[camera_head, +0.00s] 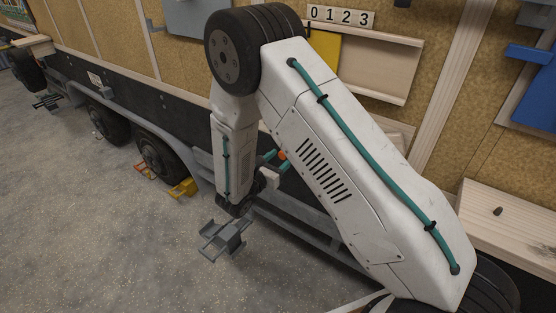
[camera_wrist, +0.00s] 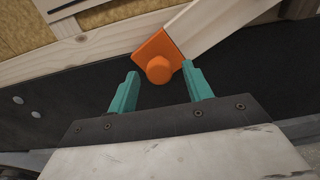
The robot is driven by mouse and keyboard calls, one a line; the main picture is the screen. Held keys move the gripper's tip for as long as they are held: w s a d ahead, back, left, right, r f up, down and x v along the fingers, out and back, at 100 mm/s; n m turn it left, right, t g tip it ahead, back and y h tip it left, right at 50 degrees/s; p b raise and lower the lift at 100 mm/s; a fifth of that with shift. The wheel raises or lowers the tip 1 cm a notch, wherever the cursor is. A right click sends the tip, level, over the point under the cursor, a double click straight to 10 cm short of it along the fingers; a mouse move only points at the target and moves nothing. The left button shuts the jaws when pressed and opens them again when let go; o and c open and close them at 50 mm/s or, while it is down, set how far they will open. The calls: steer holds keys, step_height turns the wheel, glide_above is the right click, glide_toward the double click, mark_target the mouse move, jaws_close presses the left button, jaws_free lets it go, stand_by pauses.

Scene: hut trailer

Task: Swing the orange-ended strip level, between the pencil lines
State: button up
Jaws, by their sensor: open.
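The strip is pale wood (camera_wrist: 222,20) with an orange end plate (camera_wrist: 152,47) and a round orange knob (camera_wrist: 159,70). In the wrist view it slants from the orange end up to the right, over a dark panel. My gripper (camera_wrist: 160,72) is open, its teal fingers on either side of the knob, with gaps visible. In the head view, a small orange bit (camera_head: 282,155) shows beside my gripper (camera_head: 277,160), and my arm hides most of the strip. I cannot make out pencil lines in either view.
The trailer's wall carries a numbered plate (camera_head: 341,15), a yellow panel (camera_head: 324,55) and a wooden shelf (camera_head: 385,70). A grey metal bracket (camera_head: 223,240) stands low below my gripper. Trailer wheels (camera_head: 158,157) line the left. The concrete floor (camera_head: 90,230) is open at lower left.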

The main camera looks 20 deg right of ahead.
jaws_close()
step_height(320, 180, up, 14)
steer(key=w+a+m, duration=0.2)
steer(key=m, duration=0.3)
steer(key=shift+w+r, duration=0.2)
steer(key=shift+w, duration=0.15)
jaws_free()
steer(key=shift+a, duration=0.1)
steer(key=v, duration=0.7)
steer(key=shift+s+a, duration=0.25)
steer(key=shift+s, duration=0.05)
